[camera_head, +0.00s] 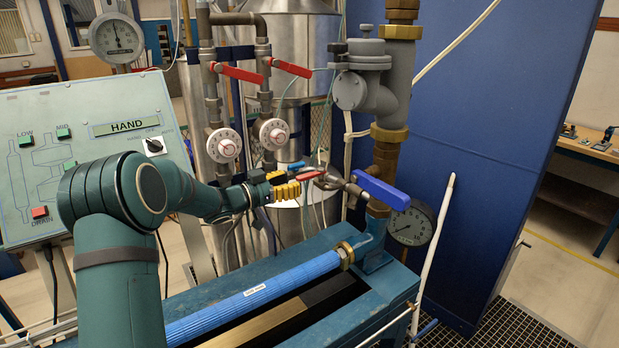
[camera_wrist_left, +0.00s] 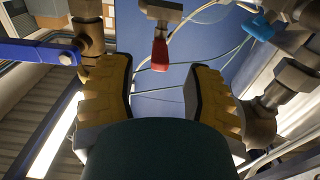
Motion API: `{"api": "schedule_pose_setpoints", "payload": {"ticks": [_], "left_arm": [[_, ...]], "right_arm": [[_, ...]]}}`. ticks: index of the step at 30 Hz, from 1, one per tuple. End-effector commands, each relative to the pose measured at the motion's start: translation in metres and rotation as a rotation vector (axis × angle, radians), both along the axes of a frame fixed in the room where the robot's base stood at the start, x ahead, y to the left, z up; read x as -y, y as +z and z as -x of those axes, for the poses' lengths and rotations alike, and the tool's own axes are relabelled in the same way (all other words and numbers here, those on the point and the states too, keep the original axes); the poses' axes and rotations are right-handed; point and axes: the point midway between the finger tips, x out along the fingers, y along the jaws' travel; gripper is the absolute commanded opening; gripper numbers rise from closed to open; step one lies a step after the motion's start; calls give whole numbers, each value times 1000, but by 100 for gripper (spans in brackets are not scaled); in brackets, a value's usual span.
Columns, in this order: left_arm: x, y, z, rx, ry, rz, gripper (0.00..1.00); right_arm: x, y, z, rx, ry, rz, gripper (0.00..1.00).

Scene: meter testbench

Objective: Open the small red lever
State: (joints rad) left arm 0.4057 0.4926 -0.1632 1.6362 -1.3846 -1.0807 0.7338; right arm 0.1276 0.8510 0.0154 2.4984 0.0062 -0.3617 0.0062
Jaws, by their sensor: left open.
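The small red lever (camera_head: 311,175) sits on a thin metal valve left of the big vertical pipe in the head view. In the left wrist view the small red lever (camera_wrist_left: 159,54) points down from its grey fitting, roughly midway between the finger pads. My left gripper (camera_head: 297,184) has yellow-padded fingers and is just left of the lever, close to its end. In the wrist view my left gripper (camera_wrist_left: 160,88) is open, with clear gaps on both sides of the lever. I cannot tell if anything touches. My right gripper is not in view.
A larger blue lever (camera_head: 380,190) is close on the right. Two longer red levers (camera_head: 239,72) (camera_head: 292,68) and white dials (camera_head: 223,146) stand above. A pressure gauge (camera_head: 411,224) is at lower right. A blue cylinder (camera_head: 255,296) lies on the bench below.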

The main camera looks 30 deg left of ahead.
Motion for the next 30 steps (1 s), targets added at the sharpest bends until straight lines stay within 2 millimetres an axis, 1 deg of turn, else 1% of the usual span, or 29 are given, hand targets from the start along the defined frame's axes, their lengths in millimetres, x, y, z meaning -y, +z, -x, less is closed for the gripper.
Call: {"api": "schedule_pose_setpoints", "payload": {"ticks": [1,3,6,10,15,23,24,26,27,28,29,30], "left_arm": [[7,-1,-9,1,-5,1,50],[13,0,-21,1,-3,0,50],[21,0,-35,1,-2,0,50],[29,0,-48,1,-2,1,50],[34,0,-56,0,0,0,50],[34,0,-57,1,0,1,50],[34,0,-57,1,0,1,53],[34,0,-57,1,0,1,32],[34,0,-57,1,0,1,18],[34,0,-57,0,0,0,8],[34,0,-57,1,0,1,0],[34,0,-57,0,0,0,0]], "right_arm": [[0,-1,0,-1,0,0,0],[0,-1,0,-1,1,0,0],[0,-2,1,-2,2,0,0],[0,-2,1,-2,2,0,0],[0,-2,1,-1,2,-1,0],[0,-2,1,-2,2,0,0],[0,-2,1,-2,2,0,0],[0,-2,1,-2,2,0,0],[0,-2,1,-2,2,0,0],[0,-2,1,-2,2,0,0],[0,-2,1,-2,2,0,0],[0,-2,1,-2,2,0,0]]}}
